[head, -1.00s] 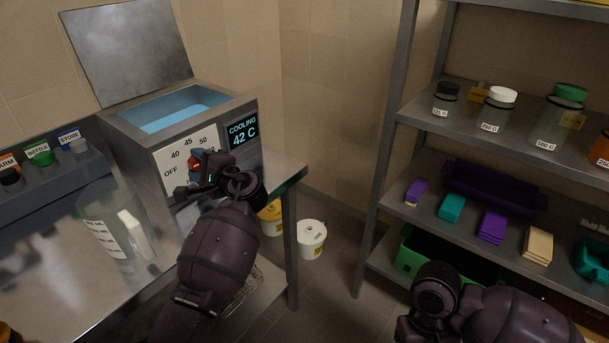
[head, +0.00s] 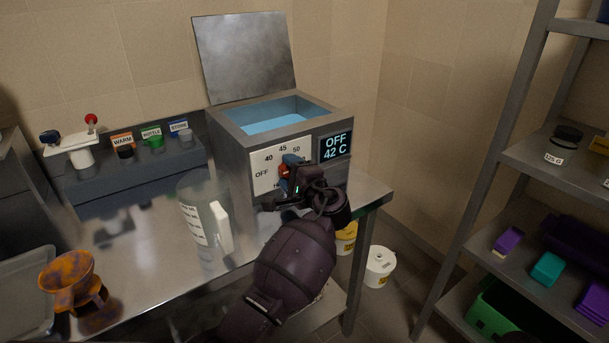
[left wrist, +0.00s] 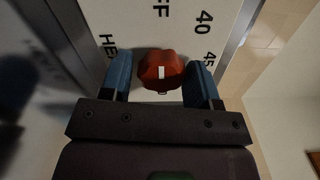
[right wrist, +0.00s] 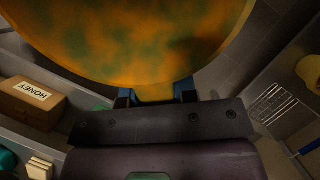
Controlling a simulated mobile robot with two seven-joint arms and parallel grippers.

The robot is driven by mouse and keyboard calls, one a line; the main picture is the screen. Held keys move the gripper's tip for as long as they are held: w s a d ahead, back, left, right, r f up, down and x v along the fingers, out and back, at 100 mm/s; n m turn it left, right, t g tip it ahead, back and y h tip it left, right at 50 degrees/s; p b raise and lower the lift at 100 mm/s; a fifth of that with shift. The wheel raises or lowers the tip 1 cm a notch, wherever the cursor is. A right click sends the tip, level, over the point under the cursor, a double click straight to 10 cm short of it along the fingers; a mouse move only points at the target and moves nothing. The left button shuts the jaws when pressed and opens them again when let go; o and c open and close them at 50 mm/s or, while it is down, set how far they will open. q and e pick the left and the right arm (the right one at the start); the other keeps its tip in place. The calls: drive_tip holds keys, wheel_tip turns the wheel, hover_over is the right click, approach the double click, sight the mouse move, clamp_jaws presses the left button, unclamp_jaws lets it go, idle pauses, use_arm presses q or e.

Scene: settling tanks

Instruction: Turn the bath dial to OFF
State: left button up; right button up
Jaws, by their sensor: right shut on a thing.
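The bath (head: 233,150) is a grey box of blue water, its lid raised. Its white panel (head: 262,160) has OFF and temperature marks, and its display (head: 335,146) reads OFF 42 C. My left gripper (head: 291,170) is at the panel. In the left wrist view, its blue fingers (left wrist: 160,78) stand either side of the red dial (left wrist: 155,64), with a gap on each side. The dial's white mark points roughly toward the partly seen OFF lettering. In the right wrist view, my right gripper (right wrist: 155,93) is shut on a mottled orange-green object (right wrist: 150,45). The head view does not show that gripper.
A clear jug (head: 200,215) stands on the metal bench (head: 130,255) left of my left arm. An orange mottled cup-shaped thing (head: 68,280) is at the front left.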

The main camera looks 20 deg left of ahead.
use_arm(q)
drive_tip(key=shift+o, duration=1)
drive_tip(key=shift+s+d+r, duration=0.1)
drive_tip(key=shift+s+d, duration=0.2)
drive_tip(key=shift+d, duration=0.05)
drive_tip(key=p+v, duration=0.1)
drive_tip(key=v, duration=0.8)
drive_tip(key=shift+s+d+p, duration=0.25)
drive_tip(key=shift+d+p, duration=0.05)
use_arm(e)
drive_tip(key=r, duration=0.1)
drive_tip(key=w+r, duration=0.1)
drive_tip(key=r, duration=0.1)
drive_tip(key=shift+r+t, duration=0.25)
drive_tip(key=shift+t, duration=0.15)
use_arm(q)
drive_tip(key=shift+s+d, duration=0.4)
drive_tip(key=shift+d, duration=0.1)
use_arm(e)
drive_tip(key=shift+r, duration=0.1)
